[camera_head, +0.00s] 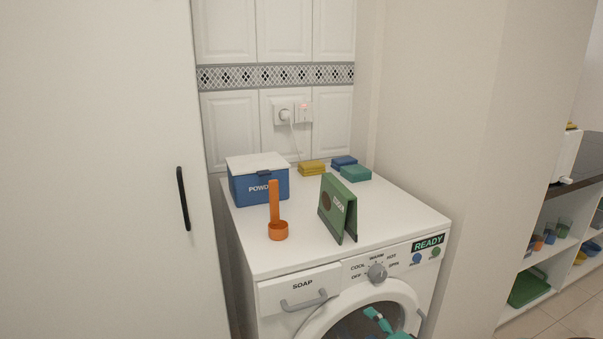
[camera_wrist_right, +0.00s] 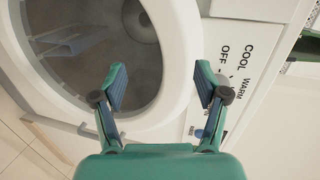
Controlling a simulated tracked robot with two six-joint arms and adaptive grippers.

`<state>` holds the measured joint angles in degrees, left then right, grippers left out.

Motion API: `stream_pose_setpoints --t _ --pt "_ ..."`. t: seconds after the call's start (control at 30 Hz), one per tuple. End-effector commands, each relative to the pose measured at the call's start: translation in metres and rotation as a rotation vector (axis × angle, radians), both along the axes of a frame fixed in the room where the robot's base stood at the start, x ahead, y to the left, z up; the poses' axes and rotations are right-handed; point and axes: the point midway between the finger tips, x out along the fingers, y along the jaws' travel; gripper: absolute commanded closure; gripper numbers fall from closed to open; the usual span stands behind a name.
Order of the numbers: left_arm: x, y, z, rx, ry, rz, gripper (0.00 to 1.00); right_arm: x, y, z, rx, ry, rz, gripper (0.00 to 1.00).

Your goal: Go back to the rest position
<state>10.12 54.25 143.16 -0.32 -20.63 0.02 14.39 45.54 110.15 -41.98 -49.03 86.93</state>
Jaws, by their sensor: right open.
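My right gripper (camera_head: 378,319) shows at the bottom of the head view, in front of the washing machine's round door (camera_head: 401,290). In the right wrist view its two teal fingers (camera_wrist_right: 160,80) are apart with nothing between them. The door (camera_wrist_right: 178,40) and the panel marked OFF, COOL and WARM (camera_wrist_right: 240,75) lie beyond the fingers. My left gripper is in neither view.
On the washing machine (camera_head: 330,262) stand a blue powder box (camera_head: 258,187), an orange scoop (camera_head: 276,213), a green folded stand (camera_head: 339,208) and several sponge-like blocks (camera_head: 356,173). A tall cabinet (camera_head: 95,170) stands left; open shelves (camera_head: 545,285) stand right beyond a wall.

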Motion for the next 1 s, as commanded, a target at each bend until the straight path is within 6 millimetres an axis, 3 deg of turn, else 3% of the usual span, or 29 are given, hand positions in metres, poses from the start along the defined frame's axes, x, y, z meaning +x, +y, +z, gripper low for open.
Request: stream_pose_setpoints --t 0.03,0.2,0.3,0.4,0.53,0.7,0.8,1.0 --pt "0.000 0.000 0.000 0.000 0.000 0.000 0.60 -0.020 0.017 -0.031 -0.007 0.086 0.010 0.27" --pt "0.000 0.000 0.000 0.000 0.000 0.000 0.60 -0.106 0.051 -0.122 -0.175 0.353 0.086 0.27" --pt "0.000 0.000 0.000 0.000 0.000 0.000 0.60 -0.170 0.063 -0.163 -0.311 0.499 0.189 0.27" --pt "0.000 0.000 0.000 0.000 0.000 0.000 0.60 -0.235 0.071 -0.190 -0.445 0.620 0.331 0.27" --pt "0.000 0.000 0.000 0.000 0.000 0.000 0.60 -0.300 0.071 -0.205 -0.581 0.709 0.528 0.27" --pt "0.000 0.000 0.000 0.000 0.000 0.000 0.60 -0.344 0.069 -0.207 -0.704 0.717 0.748 0.27" --pt "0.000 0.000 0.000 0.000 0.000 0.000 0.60 -0.349 0.069 -0.208 -0.779 0.652 0.868 0.27" --pt "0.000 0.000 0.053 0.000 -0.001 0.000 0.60 -0.348 0.069 -0.155 -0.791 0.637 0.880 0.27"
